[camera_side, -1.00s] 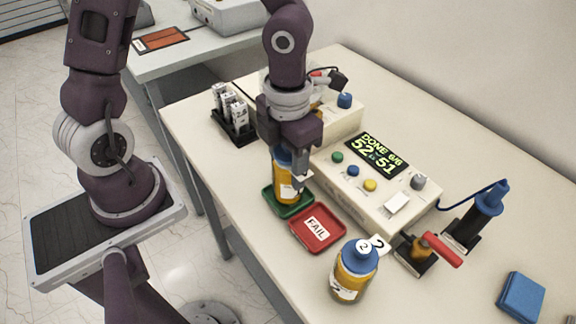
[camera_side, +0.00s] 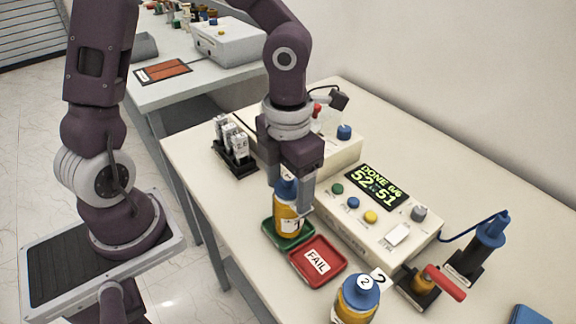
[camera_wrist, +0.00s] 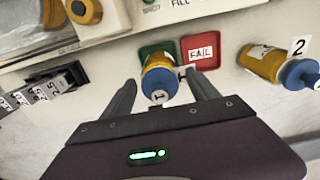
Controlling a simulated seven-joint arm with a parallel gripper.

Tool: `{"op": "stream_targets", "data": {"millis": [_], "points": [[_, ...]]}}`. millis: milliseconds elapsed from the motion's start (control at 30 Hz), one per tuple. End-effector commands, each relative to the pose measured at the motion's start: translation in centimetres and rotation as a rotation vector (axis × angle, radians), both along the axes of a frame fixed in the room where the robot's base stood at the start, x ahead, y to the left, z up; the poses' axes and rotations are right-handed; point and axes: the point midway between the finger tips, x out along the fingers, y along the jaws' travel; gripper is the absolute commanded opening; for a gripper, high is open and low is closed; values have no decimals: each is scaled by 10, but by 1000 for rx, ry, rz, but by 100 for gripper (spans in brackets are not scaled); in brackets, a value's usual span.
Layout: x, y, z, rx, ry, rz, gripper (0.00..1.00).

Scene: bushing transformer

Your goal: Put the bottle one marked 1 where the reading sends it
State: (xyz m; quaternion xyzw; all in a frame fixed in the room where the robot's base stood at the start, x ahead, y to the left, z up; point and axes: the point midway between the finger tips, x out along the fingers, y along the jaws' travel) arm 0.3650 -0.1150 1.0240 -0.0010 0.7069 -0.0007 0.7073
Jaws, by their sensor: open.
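Bottle one, amber with a blue cap (camera_side: 288,219), stands upright in the green tray (camera_side: 269,236). In the wrist view its cap (camera_wrist: 160,88) carries a tag reading 1. My gripper (camera_side: 290,195) is open around its upper part. In the wrist view the open fingers (camera_wrist: 160,82) lie to either side of it, apart from it. The instrument's display (camera_side: 376,187) reads "DONE 6/6" with 52 and 51 below. The red tray (camera_side: 301,271) marked FAIL is empty and sits beside the green one; the green tray's label is hidden.
A second bottle (camera_side: 355,300), tagged 2, stands right of the red tray. A black rack (camera_side: 234,158) with white blocks is at the left. A red-handled device (camera_side: 425,284) and a blue-topped tool on a stand (camera_side: 481,246) are at the right.

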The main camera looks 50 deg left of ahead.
Motion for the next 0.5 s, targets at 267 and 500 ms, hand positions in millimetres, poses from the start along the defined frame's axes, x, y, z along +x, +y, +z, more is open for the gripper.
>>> {"op": "stream_targets", "data": {"millis": [267,500], "points": [[1,1,67,1,-5,4,69],[-4,3,90,25,-7,79,69]]}}
